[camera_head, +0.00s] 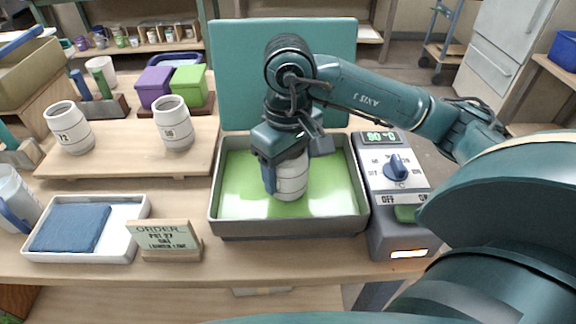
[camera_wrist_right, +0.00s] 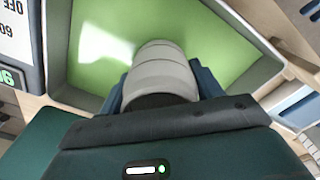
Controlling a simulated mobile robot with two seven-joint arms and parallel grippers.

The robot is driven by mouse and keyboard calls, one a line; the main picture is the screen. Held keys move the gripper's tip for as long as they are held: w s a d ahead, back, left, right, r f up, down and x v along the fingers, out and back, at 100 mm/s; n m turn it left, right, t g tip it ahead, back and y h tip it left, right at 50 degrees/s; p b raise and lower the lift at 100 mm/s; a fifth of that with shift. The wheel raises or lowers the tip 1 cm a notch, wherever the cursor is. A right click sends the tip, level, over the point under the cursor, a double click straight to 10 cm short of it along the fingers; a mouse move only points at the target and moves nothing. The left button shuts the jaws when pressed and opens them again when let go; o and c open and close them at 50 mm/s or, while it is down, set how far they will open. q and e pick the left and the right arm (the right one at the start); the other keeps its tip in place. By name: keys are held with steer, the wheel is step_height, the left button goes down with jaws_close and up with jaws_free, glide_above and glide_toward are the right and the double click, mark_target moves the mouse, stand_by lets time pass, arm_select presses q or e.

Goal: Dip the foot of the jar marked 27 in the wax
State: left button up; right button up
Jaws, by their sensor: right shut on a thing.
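My right gripper (camera_head: 287,162) is shut on a white banded jar (camera_head: 291,181) and holds it upright over the wax pan (camera_head: 290,229). The pan holds green wax (camera_head: 240,185). The jar's foot is at or close above the wax; I cannot tell whether it touches. No number shows on this jar. In the right wrist view the jar (camera_wrist_right: 163,70) sits between the fingers (camera_wrist_right: 160,95), with green wax behind it. Two similar jars stand on the wooden board: one marked 72 (camera_head: 69,128), one with a hard-to-read number (camera_head: 173,124). My left gripper is not seen.
The heater's control box (camera_head: 396,170) with a blue knob, reading about 90 °C, adjoins the pan on the right. A teal lid (camera_head: 235,60) stands up behind. An order card (camera_head: 165,240) naming pot 27 and a white tray (camera_head: 133,240) with a blue cloth (camera_head: 72,228) lie left.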

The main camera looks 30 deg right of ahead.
stand_by(0.3)
steer(key=shift+r+p, duration=0.55)
steer(key=shift+r, duration=0.6)
stand_by(0.9)
steer(key=shift+r+p, duration=2.2)
steer(key=shift+r, duration=1.55)
